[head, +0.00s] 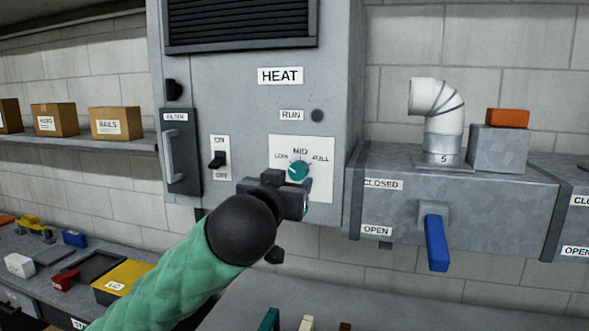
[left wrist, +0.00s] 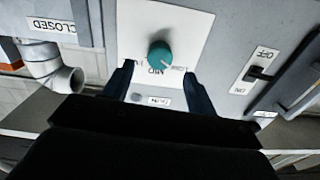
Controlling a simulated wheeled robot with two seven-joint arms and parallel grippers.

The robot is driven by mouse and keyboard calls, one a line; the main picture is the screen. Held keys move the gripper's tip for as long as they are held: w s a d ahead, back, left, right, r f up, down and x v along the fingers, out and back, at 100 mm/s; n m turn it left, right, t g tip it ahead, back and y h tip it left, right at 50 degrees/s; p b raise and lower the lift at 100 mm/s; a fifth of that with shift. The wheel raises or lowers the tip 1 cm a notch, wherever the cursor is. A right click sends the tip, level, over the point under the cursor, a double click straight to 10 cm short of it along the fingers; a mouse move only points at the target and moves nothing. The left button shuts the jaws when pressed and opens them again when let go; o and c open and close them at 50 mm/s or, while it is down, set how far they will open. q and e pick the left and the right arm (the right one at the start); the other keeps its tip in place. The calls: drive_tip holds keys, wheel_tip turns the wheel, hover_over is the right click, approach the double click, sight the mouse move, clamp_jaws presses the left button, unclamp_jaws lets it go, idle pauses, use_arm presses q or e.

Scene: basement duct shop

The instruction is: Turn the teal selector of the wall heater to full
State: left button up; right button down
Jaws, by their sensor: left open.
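The teal selector (head: 299,170) is a round knob on a white plate (head: 322,188) of the grey wall heater (head: 240,100). LOW, MID and FULL are printed around it. Its pale pointer mark faces the LOW side, at the left in the head view. My left gripper (head: 304,192) is just below and in front of the selector, partly covering the plate. In the left wrist view, which is upside down, the selector (left wrist: 160,54) shows beyond the two dark fingers of my left gripper (left wrist: 159,82). The fingers are apart with nothing between them. My right gripper is not in view.
An ON/OFF switch (head: 218,160) and a filter door with a handle (head: 170,155) are left of the selector. A duct (head: 480,215) with a blue lever (head: 436,240) juts out at the right. A bench with bins (head: 122,278) lies lower left.

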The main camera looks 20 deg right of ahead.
sight(296, 174)
use_arm(q)
drive_tip(key=p+x, duration=0.2)
drive_tip(key=x, duration=0.1)
drive_tip(key=shift+w+d+r, duration=0.2)
drive_tip(key=shift+w, duration=0.1)
drive_tip(key=shift+p+x, duration=0.3)
drive_tip(key=shift+x, duration=0.5)
drive_tip(key=shift+f, duration=0.2)
drive_tip(key=c, duration=1)
